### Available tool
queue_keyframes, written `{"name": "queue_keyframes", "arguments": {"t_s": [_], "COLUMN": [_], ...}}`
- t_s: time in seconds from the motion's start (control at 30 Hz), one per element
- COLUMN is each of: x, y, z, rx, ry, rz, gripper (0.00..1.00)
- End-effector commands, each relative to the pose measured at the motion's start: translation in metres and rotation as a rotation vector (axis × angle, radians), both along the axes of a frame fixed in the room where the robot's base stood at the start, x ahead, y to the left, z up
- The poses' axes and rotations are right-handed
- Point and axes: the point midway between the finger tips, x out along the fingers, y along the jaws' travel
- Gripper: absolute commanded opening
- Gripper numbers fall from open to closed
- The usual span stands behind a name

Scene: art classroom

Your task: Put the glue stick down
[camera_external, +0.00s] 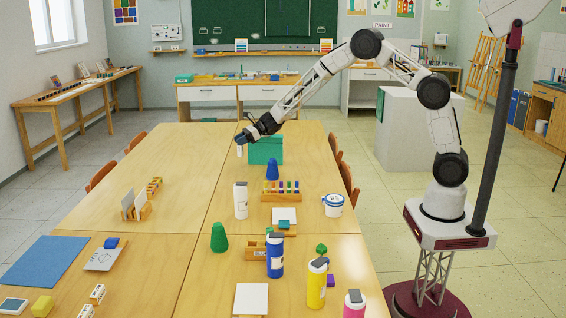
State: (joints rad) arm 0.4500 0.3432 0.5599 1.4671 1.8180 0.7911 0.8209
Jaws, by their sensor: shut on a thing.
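My gripper (241,143) is above the long wooden table, toward its far end. It is shut on the glue stick (239,151), a small white piece hanging below the fingertips. The glue stick looks clear of the tabletop, just left of a green box (264,151). Its upper part is hidden by the fingers, and it is too small to see more detail.
A blue cone (272,169), a rack of markers (281,190), a white bottle (241,200) and a white tub (333,205) stand nearer. Paint bottles (275,256) crowd the near right. The table's far left (180,150) is clear.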

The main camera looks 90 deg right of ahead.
Motion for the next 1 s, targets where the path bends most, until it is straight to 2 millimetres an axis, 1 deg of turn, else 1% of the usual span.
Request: {"name": "queue_keyframes", "arguments": {"t_s": [0.17, 0.27, 0.4, 0.53, 0.63, 1.0], "x": [0.0, 0.0, 0.0, 0.0, 0.0, 0.0], "y": [0.0, 0.0, 0.0, 0.0, 0.0, 0.0], "z": [-0.01, -0.022, -0.042, -0.056, -0.061, -0.064], "rx": [0.0, 0.002, 0.001, 0.0, 0.0, 0.0], "ry": [0.001, 0.001, 0.001, 0.0, 0.0, 0.0], "rz": [0.001, -0.001, 0.001, 0.0, 0.0, 0.0], "gripper": [0.03, 0.03, 0.03, 0.03, 0.03, 0.03]}}
